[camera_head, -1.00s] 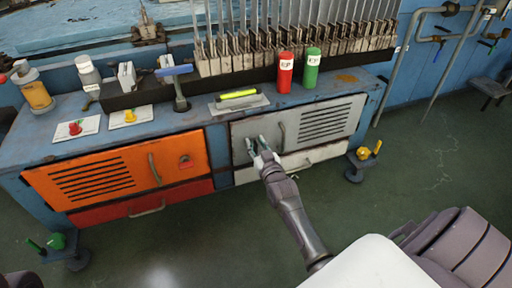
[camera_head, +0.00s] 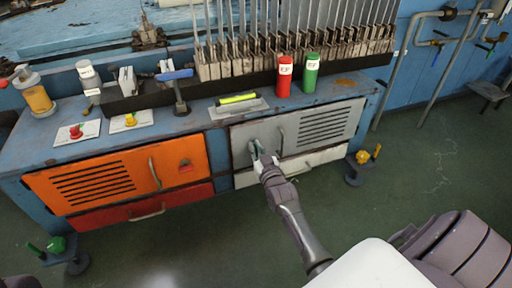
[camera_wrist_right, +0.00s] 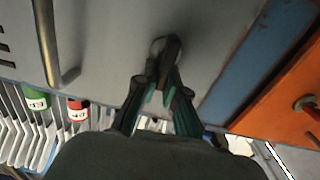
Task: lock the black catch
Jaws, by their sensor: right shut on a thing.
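The black catch (camera_wrist_right: 171,52) is on the grey cabinet door, near the edge opposite the louvres. In the right wrist view it is a small dark lever on a round base, slanting slightly. My right gripper (camera_wrist_right: 164,80) has its fingers closed around the lever's free end; the fingertips partly hide it. In the head view, my right gripper (camera_head: 258,150) is at the left side of the grey door (camera_head: 240,137) and covers the catch. The door looks flush with the cabinet front. My left gripper is not in view.
A vertical bar handle (camera_head: 281,140) stands just right of the gripper, and also shows in the right wrist view (camera_wrist_right: 48,45). Left of the blue post is an orange door (camera_head: 120,175) with a red knob (camera_wrist_right: 306,104). The floor (camera_head: 210,245) in front is clear.

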